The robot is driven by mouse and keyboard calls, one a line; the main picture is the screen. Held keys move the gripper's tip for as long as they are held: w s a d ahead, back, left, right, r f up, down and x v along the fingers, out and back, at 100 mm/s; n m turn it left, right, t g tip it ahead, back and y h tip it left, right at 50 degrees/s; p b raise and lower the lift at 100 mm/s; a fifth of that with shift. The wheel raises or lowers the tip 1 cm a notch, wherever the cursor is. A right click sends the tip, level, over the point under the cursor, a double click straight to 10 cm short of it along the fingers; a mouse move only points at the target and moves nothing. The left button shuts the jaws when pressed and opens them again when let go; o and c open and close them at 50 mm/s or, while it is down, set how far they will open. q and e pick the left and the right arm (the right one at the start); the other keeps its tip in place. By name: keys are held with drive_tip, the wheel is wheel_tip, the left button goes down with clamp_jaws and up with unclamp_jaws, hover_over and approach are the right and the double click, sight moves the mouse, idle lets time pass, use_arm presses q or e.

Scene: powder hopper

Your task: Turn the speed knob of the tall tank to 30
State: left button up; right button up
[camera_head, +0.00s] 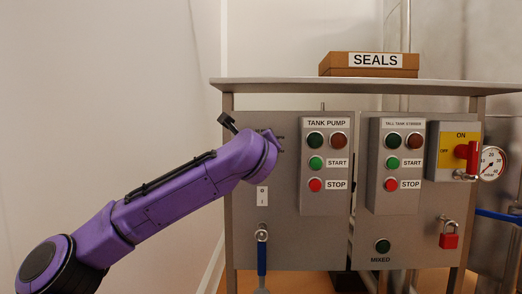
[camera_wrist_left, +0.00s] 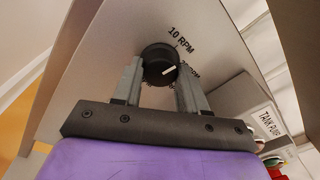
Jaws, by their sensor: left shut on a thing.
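The speed knob (camera_wrist_left: 155,54) is round and black, on a grey panel, in the left wrist view. A "10 RPM" mark is printed beside it. The knob's white pointer line points to the right and slightly up in the picture, toward that part-hidden label. My left gripper (camera_wrist_left: 160,75) has one finger on each side of the knob and is shut on it. In the head view my purple left arm (camera_head: 185,185) reaches the panel's upper left and hides the knob. My right gripper is not in view.
Right of my wrist are the "TANK PUMP" box (camera_head: 326,202) and the tall tank stirrer box (camera_head: 375,165), both with buttons. Farther right are a red-handled switch (camera_head: 468,151), a gauge (camera_head: 491,163) and a red padlock (camera_head: 449,240). A SEALS carton (camera_head: 325,70) sits on top.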

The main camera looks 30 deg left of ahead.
use_arm(q)
drive_tip(key=m+p, duration=0.1)
drive_tip(key=m, duration=0.9)
drive_tip(key=m+g+y+p, duration=0.1)
drive_tip(key=m, duration=0.9)
drive_tip(key=shift+d, duration=0.1)
drive_tip(key=shift+w+m, duration=0.1)
drive_tip(key=shift+m, duration=0.2)
idle(0.3)
drive_tip(key=o, duration=0.9)
drive_tip(key=shift+o, duration=0.8)
